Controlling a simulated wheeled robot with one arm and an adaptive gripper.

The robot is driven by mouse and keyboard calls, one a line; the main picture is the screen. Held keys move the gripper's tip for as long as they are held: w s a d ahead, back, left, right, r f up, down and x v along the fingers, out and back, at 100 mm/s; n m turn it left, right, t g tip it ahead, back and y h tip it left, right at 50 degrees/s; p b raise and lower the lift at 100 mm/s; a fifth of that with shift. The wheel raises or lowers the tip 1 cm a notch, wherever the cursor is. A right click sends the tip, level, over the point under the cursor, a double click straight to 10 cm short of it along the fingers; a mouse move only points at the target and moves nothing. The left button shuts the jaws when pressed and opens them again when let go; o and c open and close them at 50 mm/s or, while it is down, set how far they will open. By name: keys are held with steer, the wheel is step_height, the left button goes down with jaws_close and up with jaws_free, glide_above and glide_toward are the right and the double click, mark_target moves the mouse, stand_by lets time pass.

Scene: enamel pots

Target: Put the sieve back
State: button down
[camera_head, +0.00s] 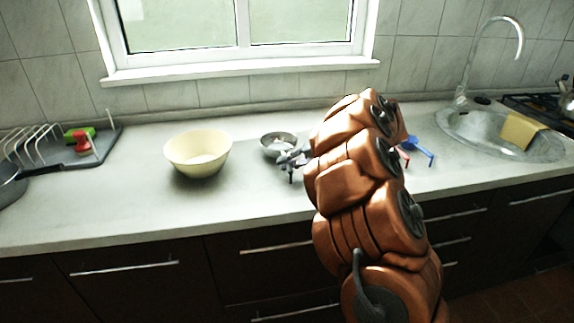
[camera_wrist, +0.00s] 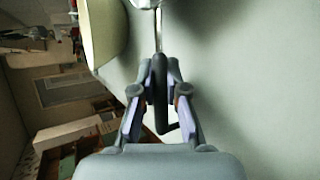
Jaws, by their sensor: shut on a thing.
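The sieve (camera_head: 279,140) is a small round metal bowl, seen over the counter to the right of a cream bowl. My gripper (camera_head: 292,160) is at its near side, partly hidden by my copper-coloured arm. In the wrist view my gripper (camera_wrist: 160,100) is shut on the sieve's dark handle (camera_wrist: 159,85), which lies between the two fingers. The handle's metal shaft (camera_wrist: 158,30) runs up to the sieve's bowl (camera_wrist: 145,3), which is mostly cut off at the top edge. I cannot tell whether the sieve touches the counter.
The cream bowl (camera_head: 198,154) stands left of the sieve. A dark rack tray (camera_head: 65,150) with green and red items is at far left. Blue (camera_head: 420,150) and red utensils lie right of my arm. A sink (camera_head: 500,135) with a yellow cloth is at right. The front-left counter is clear.

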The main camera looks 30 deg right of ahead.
steer(key=shift+f, duration=0.6)
steer(key=c, duration=1.2)
jaws_free()
steer(key=shift+r, duration=0.2)
steer(key=v, duration=1.2)
